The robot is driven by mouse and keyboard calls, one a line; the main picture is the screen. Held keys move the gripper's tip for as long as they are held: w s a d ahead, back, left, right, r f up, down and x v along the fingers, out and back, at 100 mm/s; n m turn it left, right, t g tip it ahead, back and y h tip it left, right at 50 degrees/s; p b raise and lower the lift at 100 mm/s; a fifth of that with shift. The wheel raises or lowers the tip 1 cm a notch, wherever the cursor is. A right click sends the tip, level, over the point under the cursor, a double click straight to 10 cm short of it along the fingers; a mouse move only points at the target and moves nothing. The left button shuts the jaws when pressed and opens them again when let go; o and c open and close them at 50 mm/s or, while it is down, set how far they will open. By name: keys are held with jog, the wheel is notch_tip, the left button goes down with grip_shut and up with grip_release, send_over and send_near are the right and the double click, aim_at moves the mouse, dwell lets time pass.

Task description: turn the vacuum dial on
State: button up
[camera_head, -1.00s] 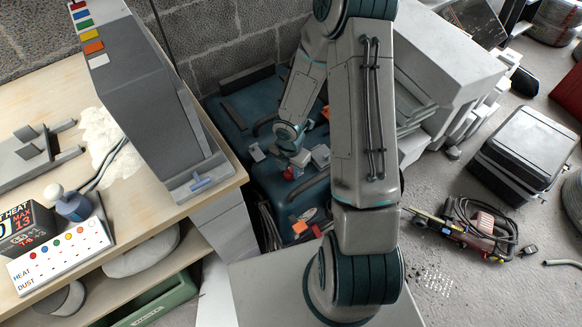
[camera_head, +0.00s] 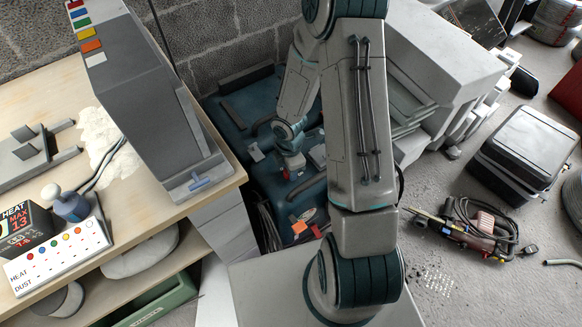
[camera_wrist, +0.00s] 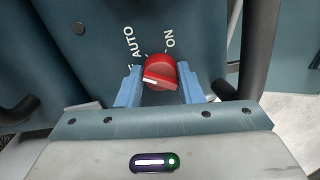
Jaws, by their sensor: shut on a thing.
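The vacuum dial is a red round knob (camera_wrist: 161,71) on the teal vacuum panel (camera_wrist: 75,70) in the wrist view. A white mark on its face lies at the lower left, pointing left. The printed words AUTO and ON stand above the knob; the mark points at neither. A further label by the left finger is mostly hidden. My gripper (camera_wrist: 160,86) has its blue fingers on both sides of the knob, shut on it. In the head view, my gripper (camera_head: 292,166) is low over the teal vacuum (camera_head: 238,108); a small red spot shows there.
Dark handle bars flank the panel (camera_wrist: 257,45) in the wrist view. A workbench (camera_head: 140,190) with a grey machine (camera_head: 145,85) stands left of the vacuum. A pale stepped block (camera_head: 435,70) stands close on its right. Tools and cables lie on the floor.

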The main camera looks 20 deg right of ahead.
jog(key=m, duration=0.4)
jog(key=shift+w+a+b, duration=0.1)
jog(key=shift+a+b, duration=0.05)
jog(key=shift+b, duration=0.2)
jog(key=m+b, duration=0.1)
jog(key=m, duration=0.4)
jog(key=m+b, duration=0.1)
jog(key=m, duration=0.3)
jog(key=shift+m, duration=0.3)
jog(key=shift+m+b, duration=0.3)
jog(key=shift+m, duration=1.6)
jog(key=o, duration=1)
jog(key=shift+c, duration=0.2)
jog(key=shift+r, duration=0.1)
notch_tip(320, 180, up, 14)
jog(key=p, duration=0.3)
